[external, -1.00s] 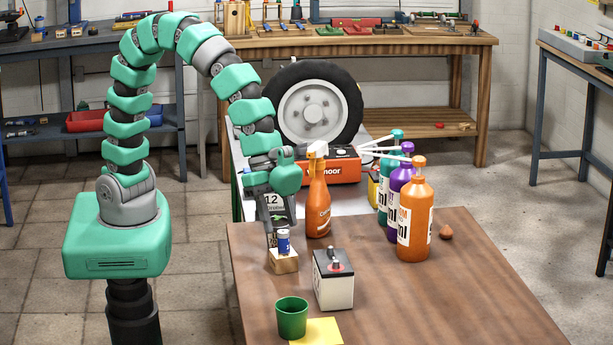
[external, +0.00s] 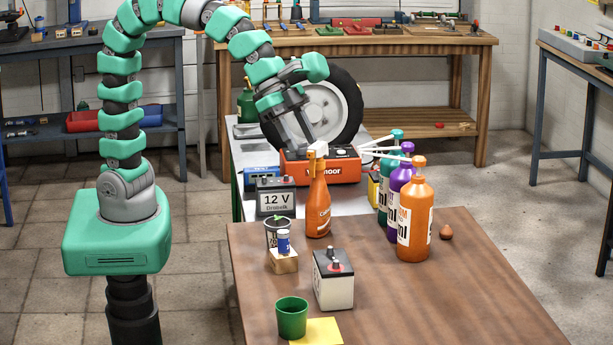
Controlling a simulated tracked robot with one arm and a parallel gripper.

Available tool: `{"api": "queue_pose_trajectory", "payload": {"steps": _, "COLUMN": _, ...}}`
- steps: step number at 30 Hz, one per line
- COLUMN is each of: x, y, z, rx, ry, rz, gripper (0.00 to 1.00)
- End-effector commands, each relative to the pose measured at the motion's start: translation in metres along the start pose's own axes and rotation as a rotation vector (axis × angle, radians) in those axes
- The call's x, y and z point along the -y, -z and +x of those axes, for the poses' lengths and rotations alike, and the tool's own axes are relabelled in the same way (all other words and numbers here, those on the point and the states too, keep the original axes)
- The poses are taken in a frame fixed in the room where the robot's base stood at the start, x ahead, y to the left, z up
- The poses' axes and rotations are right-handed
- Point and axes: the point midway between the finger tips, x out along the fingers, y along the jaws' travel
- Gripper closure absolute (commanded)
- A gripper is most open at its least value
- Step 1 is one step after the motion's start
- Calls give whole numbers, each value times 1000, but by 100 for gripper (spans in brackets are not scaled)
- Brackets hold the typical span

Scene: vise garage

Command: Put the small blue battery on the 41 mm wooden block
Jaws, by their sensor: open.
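The block sits near the left edge of the brown wooden table. My gripper (external: 309,143) is open and empty, raised well above and behind the block, in front of the tire. Nothing hides the battery's front.
A grey cup (external: 271,238) stands just behind the block. An orange spray bottle (external: 318,210) is behind right, and a black-and-white car battery (external: 334,280) is front right. A green cup (external: 292,317) and yellow paper (external: 322,333) lie at the front. The table's right side is mostly clear.

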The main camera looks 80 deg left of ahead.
Motion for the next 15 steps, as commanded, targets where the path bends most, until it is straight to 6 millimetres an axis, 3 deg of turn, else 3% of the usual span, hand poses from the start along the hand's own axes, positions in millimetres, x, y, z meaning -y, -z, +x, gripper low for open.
{"api": "queue_pose_trajectory", "payload": {"steps": 1, "x": 34, "y": 10, "z": -27, "rx": -63, "ry": 61, "rz": -61, "gripper": 55}}
{"api": "queue_pose_trajectory", "payload": {"steps": 6, "x": 124, "y": 27, "z": -122, "rx": -251, "ry": 248, "rz": -244, "gripper": 55}}
{"api": "queue_pose_trajectory", "payload": {"steps": 12, "x": 201, "y": 22, "z": -256, "rx": -478, "ry": 474, "rz": -420, "gripper": 55}}
{"api": "queue_pose_trajectory", "payload": {"steps": 15, "x": 222, "y": 12, "z": -313, "rx": -569, "ry": 568, "rz": -482, "gripper": 55}}
